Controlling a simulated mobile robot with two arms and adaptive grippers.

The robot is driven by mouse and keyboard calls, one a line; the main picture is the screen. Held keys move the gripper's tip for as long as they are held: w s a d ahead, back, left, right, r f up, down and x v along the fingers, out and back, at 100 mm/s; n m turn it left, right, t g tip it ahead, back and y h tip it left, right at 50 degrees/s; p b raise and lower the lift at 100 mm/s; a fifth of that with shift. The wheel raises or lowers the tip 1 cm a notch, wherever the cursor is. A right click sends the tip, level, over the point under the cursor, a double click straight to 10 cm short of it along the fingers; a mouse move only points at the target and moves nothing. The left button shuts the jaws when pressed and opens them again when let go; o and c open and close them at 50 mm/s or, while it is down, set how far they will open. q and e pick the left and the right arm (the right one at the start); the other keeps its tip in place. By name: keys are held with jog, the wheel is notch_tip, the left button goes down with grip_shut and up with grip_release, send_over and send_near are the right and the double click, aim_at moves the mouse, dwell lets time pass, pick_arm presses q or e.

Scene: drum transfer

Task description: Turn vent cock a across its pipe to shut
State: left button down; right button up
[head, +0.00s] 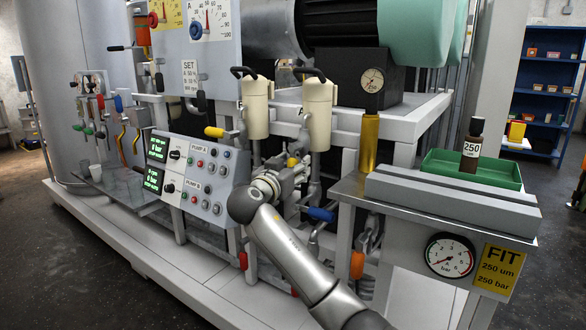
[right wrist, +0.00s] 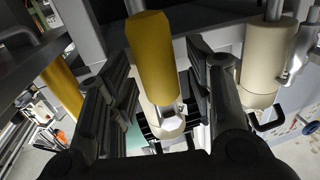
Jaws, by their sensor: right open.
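Two yellow-handled cocks show in the head view: a left one (head: 214,132) by the left cream vessel, and a right one (head: 292,162) below and between the two vessels. I see no letter on either, so I cannot tell which is vent cock a. My right gripper (head: 296,172) is at the right one and partly hides it. In the right wrist view a yellow handle (right wrist: 154,55) lies between the open fingers (right wrist: 158,85), with a gap on each side. I cannot tell how this handle lies to its pipe. My left gripper is not in view.
Cream vessels (head: 257,108) (head: 318,115) stand just above my right gripper. A blue handle (head: 321,214) lies below right. A brass cylinder (head: 370,143) and the grey bench (head: 450,200) are to the right. The pump control panel (head: 187,180) is to the left.

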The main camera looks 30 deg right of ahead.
jog(key=shift+w+d, duration=0.1)
jog(key=shift+d, duration=0.1)
grip_shut()
dwell(0.3)
